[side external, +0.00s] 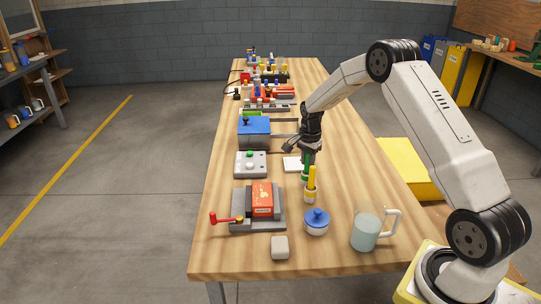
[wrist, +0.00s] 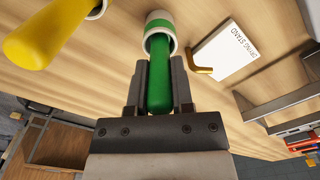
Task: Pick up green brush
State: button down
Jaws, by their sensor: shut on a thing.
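The green brush (side external: 307,160) stands upright in a white cup with a green band (side external: 305,177) in the side external view. The wrist view shows its green handle (wrist: 160,82) between the fingers and the white and green cup (wrist: 160,28) beyond it. My gripper (side external: 309,150) is above the cup, and in the wrist view my gripper (wrist: 159,85) is shut on the green handle. The brush's lower end is hidden in the cup. I cannot tell whether the cup rests on the table.
A yellow brush (side external: 312,178) stands in its cup just in front. A white drying stand card (side external: 292,164) lies left of the green brush. A blue-lidded pot (side external: 316,222), a glass mug (side external: 368,228) and a vise with a red box (side external: 262,199) stand nearer.

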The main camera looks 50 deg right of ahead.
jog(key=shift+r, duration=5)
jog(key=shift+a, duration=0.15)
